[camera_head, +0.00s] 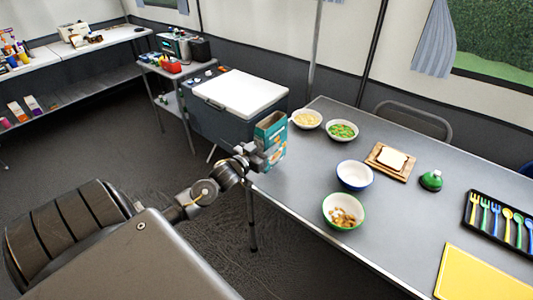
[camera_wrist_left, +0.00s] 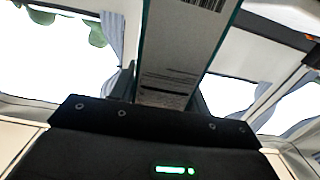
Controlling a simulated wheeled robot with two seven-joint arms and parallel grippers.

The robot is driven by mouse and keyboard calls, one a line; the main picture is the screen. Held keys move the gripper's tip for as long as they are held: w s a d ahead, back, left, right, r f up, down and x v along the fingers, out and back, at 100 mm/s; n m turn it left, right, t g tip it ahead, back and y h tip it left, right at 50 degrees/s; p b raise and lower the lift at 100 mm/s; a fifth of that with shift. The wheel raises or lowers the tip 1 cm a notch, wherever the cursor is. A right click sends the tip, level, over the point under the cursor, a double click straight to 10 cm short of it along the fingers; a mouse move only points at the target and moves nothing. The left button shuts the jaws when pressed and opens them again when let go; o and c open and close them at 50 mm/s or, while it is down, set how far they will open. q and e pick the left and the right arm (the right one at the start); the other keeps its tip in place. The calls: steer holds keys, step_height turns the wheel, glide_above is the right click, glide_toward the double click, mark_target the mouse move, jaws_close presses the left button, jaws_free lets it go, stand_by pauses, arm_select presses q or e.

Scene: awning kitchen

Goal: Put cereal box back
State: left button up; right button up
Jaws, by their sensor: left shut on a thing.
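The cereal box (camera_head: 271,132) is teal with an orange and white front, and stands roughly upright at the table's left end. My left gripper (camera_head: 257,157) is shut on the box at its lower left side. I cannot tell whether the box touches the table (camera_head: 290,190). My right gripper is not in view.
On the table are a green-rimmed cereal bowl (camera_head: 343,225), a blue-rimmed bowl (camera_head: 354,188), two food bowls, bread on a board (camera_head: 404,176), a green bottle (camera_head: 431,181) and a cutlery tray (camera_head: 478,228). A white-lidded cooler (camera_head: 225,115) stands behind. Shelving (camera_head: 55,88) with boxes is far left.

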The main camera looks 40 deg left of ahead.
arm_select(q)
steer(key=shift+w+a+f, duration=0.15)
steer(key=shift+w+f, duration=0.2)
steer(key=shift+f, duration=0.05)
step_height(320, 180, down, 2)
steer(key=shift+f, duration=0.6)
steer(key=o, duration=0.5)
steer(key=shift+f, duration=0.1)
steer(key=o, duration=0.4)
steer(key=shift+o, duration=0.2)
steer(key=shift+r, duration=0.25)
steer(key=s, duration=1.2)
steer(key=shift+b, duration=0.3)
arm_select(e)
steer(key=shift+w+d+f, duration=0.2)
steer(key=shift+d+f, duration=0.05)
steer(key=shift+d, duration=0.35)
